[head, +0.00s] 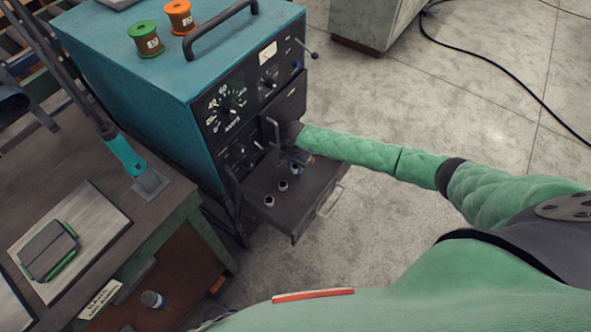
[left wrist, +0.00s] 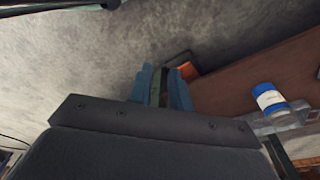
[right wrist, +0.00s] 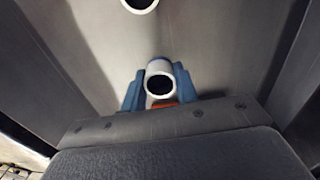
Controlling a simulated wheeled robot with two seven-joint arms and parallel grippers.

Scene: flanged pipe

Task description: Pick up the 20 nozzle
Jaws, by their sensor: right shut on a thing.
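My right gripper (right wrist: 159,92) is shut on a white, open-ended nozzle (right wrist: 160,70) with a dark bore and an orange patch below. Blue fingers flank it in the right wrist view. In the head view, this gripper (head: 295,155) is over the open drawer, partly hidden by its own arm. Two white nozzles (head: 283,186) (head: 269,201) stand in the drawer; another white ring (right wrist: 140,4) shows at the top of the right wrist view. No number is readable on any nozzle. My left gripper (left wrist: 161,88) shows close-set blue fingers with no clear object between them.
The dark drawer (head: 310,212) projects from the teal machine (head: 130,75), which carries a green spool (head: 146,39) and an orange spool (head: 179,17). The workbench (head: 75,160) is at left. A blue-and-white container (left wrist: 270,97) is near my left gripper. Floor right of the drawer is free.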

